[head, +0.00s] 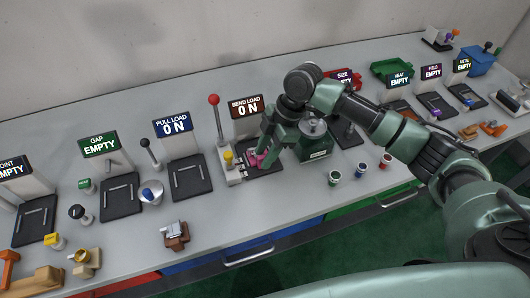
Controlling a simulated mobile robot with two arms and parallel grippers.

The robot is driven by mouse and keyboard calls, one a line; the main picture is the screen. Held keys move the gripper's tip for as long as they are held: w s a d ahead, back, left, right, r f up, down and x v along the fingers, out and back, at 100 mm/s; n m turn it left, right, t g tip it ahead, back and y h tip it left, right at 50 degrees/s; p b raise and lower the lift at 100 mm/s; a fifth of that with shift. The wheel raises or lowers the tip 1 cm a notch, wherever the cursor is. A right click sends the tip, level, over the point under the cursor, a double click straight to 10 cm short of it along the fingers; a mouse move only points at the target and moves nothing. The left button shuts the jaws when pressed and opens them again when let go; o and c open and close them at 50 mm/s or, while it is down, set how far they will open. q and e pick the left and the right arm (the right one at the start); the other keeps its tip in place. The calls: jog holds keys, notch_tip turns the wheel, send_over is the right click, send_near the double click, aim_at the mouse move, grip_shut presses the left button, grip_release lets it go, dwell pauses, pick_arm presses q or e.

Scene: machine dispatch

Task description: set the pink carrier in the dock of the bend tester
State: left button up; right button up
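The bend tester has a sign reading BEND LOAD 0 N (246,106), a lever with a red knob (214,100) and a dark dock plate (276,160) in front of the sign. The pink carrier (254,161) is at this plate, low and partly hidden by my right gripper. My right gripper (264,158) reaches down from the right with its fingertips at the pink carrier. Whether the fingers grip it or stand open around it is too small to tell, and so is how the carrier is seated. My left gripper is not in view.
Small jars (335,178) stand near the front edge. The PULL LOAD station (190,178) lies to the left, and a brown block (175,235) sits in front of it. Bare tabletop surrounds the brown block.

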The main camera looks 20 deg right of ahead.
jog(key=b+v, duration=0.2)
jog(key=v, duration=1)
